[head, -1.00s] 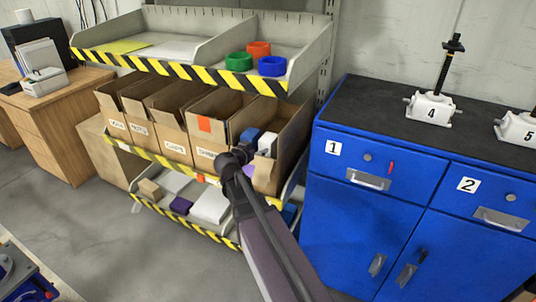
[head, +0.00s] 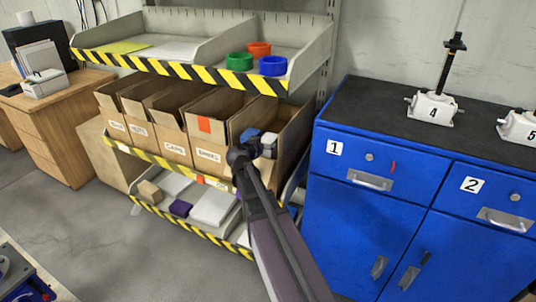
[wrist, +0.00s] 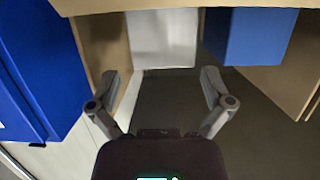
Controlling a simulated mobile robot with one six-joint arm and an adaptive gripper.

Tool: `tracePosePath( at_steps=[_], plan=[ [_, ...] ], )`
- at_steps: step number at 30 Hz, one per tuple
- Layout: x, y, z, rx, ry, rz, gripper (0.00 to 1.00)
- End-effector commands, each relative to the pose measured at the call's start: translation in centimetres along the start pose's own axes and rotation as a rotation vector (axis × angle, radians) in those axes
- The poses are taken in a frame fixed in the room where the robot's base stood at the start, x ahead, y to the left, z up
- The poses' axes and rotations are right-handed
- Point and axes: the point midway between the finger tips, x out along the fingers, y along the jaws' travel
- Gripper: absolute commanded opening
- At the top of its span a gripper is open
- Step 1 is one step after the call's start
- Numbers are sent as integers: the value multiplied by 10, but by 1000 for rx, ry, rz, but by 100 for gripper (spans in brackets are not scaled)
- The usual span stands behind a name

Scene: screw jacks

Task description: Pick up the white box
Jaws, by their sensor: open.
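The white box (head: 269,143) stands in the rightmost cardboard bin (head: 291,128) on the middle shelf, beside a blue box (head: 250,135). In the wrist view the white box (wrist: 162,38) is ahead of my gripper (wrist: 160,78), between the lines of its two fingers. The fingers are spread apart with nothing between them. The blue box (wrist: 248,36) is just right of the white box there. In the head view my arm partly covers the front of the bin, and I cannot make out the fingers clearly.
Bin walls stand close around the boxes. The blue cabinet (head: 370,215) is right of the shelf; a blue panel (wrist: 35,75) fills the left of the wrist view. An upper shelf with green, red and blue rings (head: 272,66) overhangs the bins. Open floor lies front left.

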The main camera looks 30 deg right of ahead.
Motion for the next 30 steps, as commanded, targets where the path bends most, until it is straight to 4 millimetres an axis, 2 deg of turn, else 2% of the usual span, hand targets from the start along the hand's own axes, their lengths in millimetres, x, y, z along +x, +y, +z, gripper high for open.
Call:
tracePosePath(
  at_steps=[13,30],
  plan=[
    [46,-3,-2,1,0,1,100],
    [50,-2,-3,1,0,2,100]
  ],
)
